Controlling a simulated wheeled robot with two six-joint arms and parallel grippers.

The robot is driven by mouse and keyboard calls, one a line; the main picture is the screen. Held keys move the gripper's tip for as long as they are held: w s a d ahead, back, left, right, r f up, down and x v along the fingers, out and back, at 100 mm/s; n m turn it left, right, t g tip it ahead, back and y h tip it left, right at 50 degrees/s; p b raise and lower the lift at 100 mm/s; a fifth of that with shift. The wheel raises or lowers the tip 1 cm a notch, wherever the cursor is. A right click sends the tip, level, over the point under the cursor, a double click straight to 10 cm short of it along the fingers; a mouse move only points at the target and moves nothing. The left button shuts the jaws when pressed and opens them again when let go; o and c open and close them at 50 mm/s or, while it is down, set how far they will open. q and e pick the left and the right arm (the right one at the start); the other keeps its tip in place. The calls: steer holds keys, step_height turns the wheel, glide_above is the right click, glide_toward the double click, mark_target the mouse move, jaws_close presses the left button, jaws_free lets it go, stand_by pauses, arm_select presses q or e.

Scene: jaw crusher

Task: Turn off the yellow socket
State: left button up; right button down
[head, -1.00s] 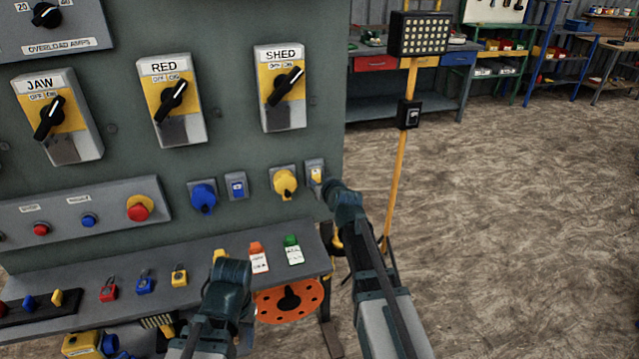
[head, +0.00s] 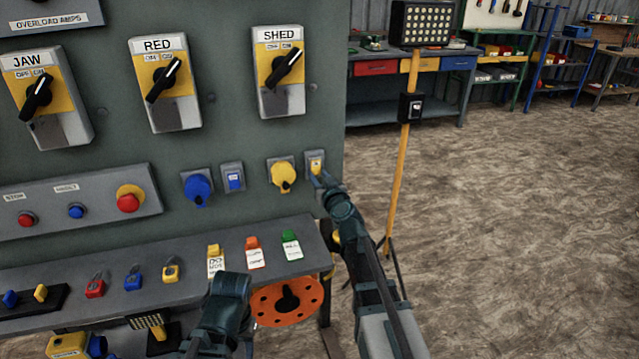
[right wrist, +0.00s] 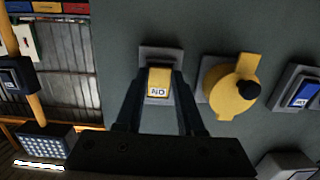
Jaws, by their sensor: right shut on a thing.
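The yellow socket (head: 284,176) is on the grey panel, with its yellow-fronted switch (head: 315,165) just to its right. In the right wrist view the socket (right wrist: 232,88) shows its yellow cover with a black knob. The yellow switch (right wrist: 158,82) there bears an ON label, seen upside down. My right gripper (head: 318,178) is at this switch, its two fingers (right wrist: 160,76) on either side of the yellow rocker and shut on it. My left gripper (head: 232,285) is in front of the lower shelf, apart from the socket; its fingertips are unclear.
A blue socket (head: 197,188) and blue switch (head: 234,178) are to the left. The shelf (head: 190,285) below holds padlocks and coloured tags (head: 254,252). An orange disc (head: 288,300) hangs beneath. A lamp on a yellow stand (head: 402,160) is right of the panel.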

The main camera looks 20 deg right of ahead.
arm_select(q)
steer(key=shift+f, duration=0.3)
arm_select(e)
steer(key=c, duration=0.5)
jaws_free()
